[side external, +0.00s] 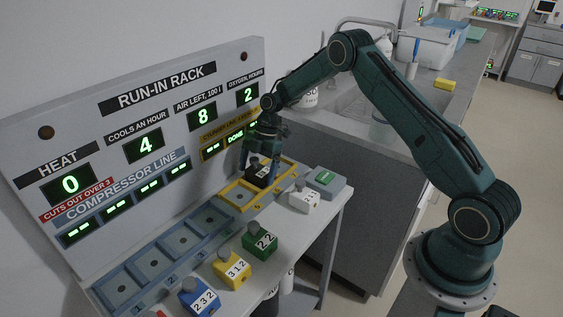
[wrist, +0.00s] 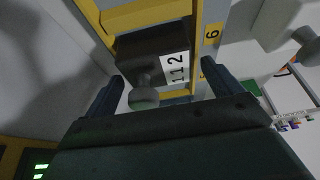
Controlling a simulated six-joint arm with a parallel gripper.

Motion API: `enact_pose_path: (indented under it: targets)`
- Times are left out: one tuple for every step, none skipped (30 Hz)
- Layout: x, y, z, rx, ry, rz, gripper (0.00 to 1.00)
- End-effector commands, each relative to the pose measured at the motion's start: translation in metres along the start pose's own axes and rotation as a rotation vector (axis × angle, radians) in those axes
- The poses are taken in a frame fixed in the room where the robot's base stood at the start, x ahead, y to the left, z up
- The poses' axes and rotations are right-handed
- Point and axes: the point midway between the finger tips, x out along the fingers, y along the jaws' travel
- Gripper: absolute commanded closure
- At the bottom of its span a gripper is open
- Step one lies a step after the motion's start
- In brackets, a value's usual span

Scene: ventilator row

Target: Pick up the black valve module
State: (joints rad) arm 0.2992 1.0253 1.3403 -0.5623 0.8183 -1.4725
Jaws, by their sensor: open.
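In the wrist view the black module (wrist: 150,50) shows a white label reading 112 and a round grey knob (wrist: 145,98). My gripper (side external: 260,160) is right over it, pointing down and open. In the wrist view my gripper's two fingers (wrist: 160,90) stand to either side of the knob, with gaps. I cannot tell whether either finger touches the module.
The run-in rack panel (side external: 150,130) stands close behind, with a small display reading DONE. A white module (side external: 304,199) and a grey box with a green button (side external: 325,181) are close on the right. Green (side external: 260,241), yellow (side external: 232,268) and blue (side external: 199,297) modules line the front edge. Blue sockets (side external: 182,240) are empty.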

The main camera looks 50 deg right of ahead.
Motion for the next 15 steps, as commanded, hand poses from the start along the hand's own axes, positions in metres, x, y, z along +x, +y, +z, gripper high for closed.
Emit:
enact_pose_path:
  targets:
    - [-0.0002, 0.0000, 0.0000, 0.000, 0.000, 0.000, 0.09]
    - [-0.0002, 0.0000, 0.0000, 0.000, 0.000, 0.000, 0.09]
    - [-0.0002, 0.0000, 0.0000, 0.000, 0.000, 0.000, 0.09]
    - [-0.0003, 0.0000, 0.0001, 0.000, 0.000, 0.000, 0.09]
    - [-0.0003, 0.0000, 0.0000, 0.000, 0.000, 0.000, 0.09]
    - [-0.0004, 0.0001, 0.0001, 0.000, 0.000, 0.000, 0.09]
    - [-0.0004, 0.0000, 0.0001, 0.000, 0.000, 0.000, 0.09]
    - [-0.0004, 0.0001, 0.0001, 0.000, 0.000, 0.000, 0.13]
    - [-0.0004, 0.0001, 0.0001, 0.000, 0.000, 0.000, 0.21]
    - [-0.0004, 0.0001, 0.0001, 0.000, 0.000, 0.000, 0.27]
    - [-0.0005, 0.0001, 0.0001, 0.000, 0.000, 0.000, 0.33]
    - [-0.0005, 0.0001, 0.0001, 0.000, 0.000, 0.000, 0.41]
    - [-0.0005, 0.0001, 0.0001, 0.000, 0.000, 0.000, 0.46]
    - [-0.0005, 0.0001, 0.0001, 0.000, 0.000, 0.000, 0.52]
    - [-0.0005, 0.0001, 0.0001, 0.000, 0.000, 0.000, 0.60]
